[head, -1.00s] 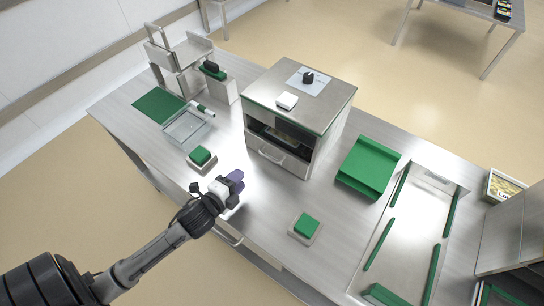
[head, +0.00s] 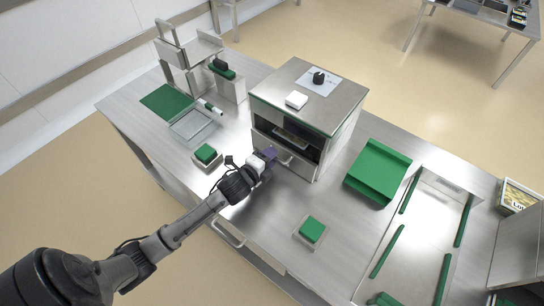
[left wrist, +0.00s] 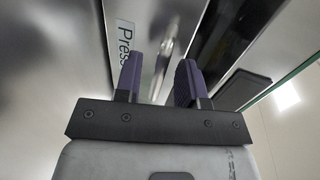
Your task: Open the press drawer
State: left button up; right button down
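The press is a steel box (head: 345,135) on the bench with a dark opening in its front. Below the opening is the drawer front (head: 303,170) with a bar handle (head: 287,161); the drawer looks shut. My left gripper (head: 271,153) is at the drawer front, by the handle's left end. In the left wrist view its two purple fingers (left wrist: 160,68) are apart, with the shiny handle (left wrist: 164,60) showing between them. A "Press" label (left wrist: 125,40) is beside the left finger. I cannot tell whether the fingers touch the handle. My right gripper is not in view.
Green-topped blocks stand left (head: 206,153) and front right (head: 312,230) of the drawer. A green angled stand (head: 378,172) is right of the press. A clear tray (head: 195,126) lies left. The bench before the drawer is mostly clear.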

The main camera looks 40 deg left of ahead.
pick_arm(q)
jog(key=shift+w+f, duration=0.15)
jog(key=shift+w, duration=0.5)
jog(key=shift+c, duration=0.5)
grip_shut()
